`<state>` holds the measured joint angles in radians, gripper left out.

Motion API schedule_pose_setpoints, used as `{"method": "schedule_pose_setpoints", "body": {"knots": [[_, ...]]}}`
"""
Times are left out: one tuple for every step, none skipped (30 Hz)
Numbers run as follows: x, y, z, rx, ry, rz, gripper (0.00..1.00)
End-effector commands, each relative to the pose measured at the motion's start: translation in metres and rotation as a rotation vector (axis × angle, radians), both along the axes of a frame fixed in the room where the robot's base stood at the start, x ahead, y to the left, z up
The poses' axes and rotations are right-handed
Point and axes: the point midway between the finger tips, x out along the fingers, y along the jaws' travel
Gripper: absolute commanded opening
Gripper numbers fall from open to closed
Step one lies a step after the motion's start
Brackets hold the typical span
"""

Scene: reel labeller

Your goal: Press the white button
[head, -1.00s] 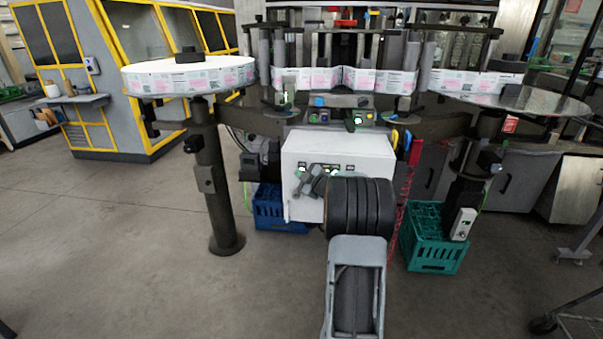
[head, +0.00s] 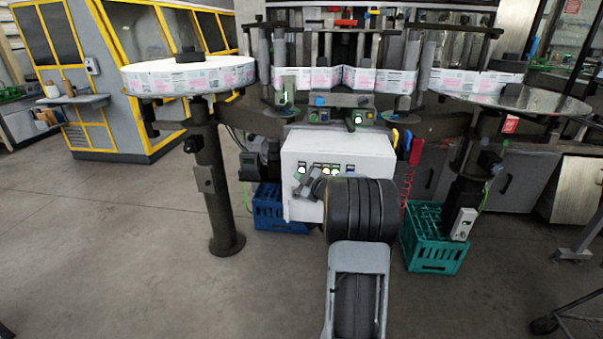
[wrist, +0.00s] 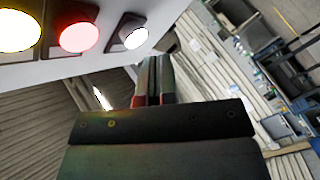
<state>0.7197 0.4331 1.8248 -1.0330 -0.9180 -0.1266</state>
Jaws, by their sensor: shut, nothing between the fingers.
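The white button (wrist: 134,38) is lit, with a dark collar, at the upper middle of the wrist view. In the head view the white button (head: 302,170) is the leftmost on the white control box (head: 350,150). My gripper (wrist: 153,62) is shut and empty. In the wrist view its fingertips show just below and right of the white button, with a visible gap in the picture. In the head view my gripper (head: 304,188) is in front of the box face, just below that button. Depth between tips and button is hard to tell.
A lit red button (wrist: 77,37) and a lit yellow button (wrist: 15,32) sit beside the white one. A blue crate (head: 280,222) and a green crate (head: 434,250) stand on the floor by the box. The floor at left is clear.

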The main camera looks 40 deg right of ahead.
Motion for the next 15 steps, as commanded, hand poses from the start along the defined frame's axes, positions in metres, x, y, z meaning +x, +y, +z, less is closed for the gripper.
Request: {"method": "schedule_pose_setpoints", "body": {"knots": [[0.0, 0.0, 0.0, 0.0, 0.0, 0.0, 0.0], [-0.001, 0.001, 0.0, 0.0, 0.0, 0.0, 0.0], [-0.002, 0.002, 0.0, 0.0, 0.0, 0.0, 0.0], [-0.003, 0.003, 0.0, 0.0, 0.0, 0.0, 0.0], [-0.005, 0.005, -0.001, 0.0, 0.0, 0.0, 0.0], [-0.008, 0.008, -0.001, 0.0, 0.0, 0.0, 0.0], [-0.01, 0.01, -0.001, 0.0, 0.0, 0.0, 0.0], [-0.012, 0.012, -0.001, 0.0, -0.001, -0.001, 0.0], [-0.015, 0.015, -0.001, 0.0, 0.0, 0.0, 0.0], [-0.017, 0.017, -0.001, 0.0, -0.001, -0.001, 0.0], [-0.02, 0.019, -0.001, 0.0, -0.001, -0.001, 0.0], [-0.022, 0.022, -0.001, 0.001, 0.0, 0.0, 0.0], [-0.024, 0.023, -0.001, 0.0, 0.0, 0.0, 0.0], [-0.026, 0.025, -0.001, 0.0, -0.001, -0.001, 0.0], [-0.028, 0.027, -0.001, 0.001, 0.0, 0.0, 0.0]]}}
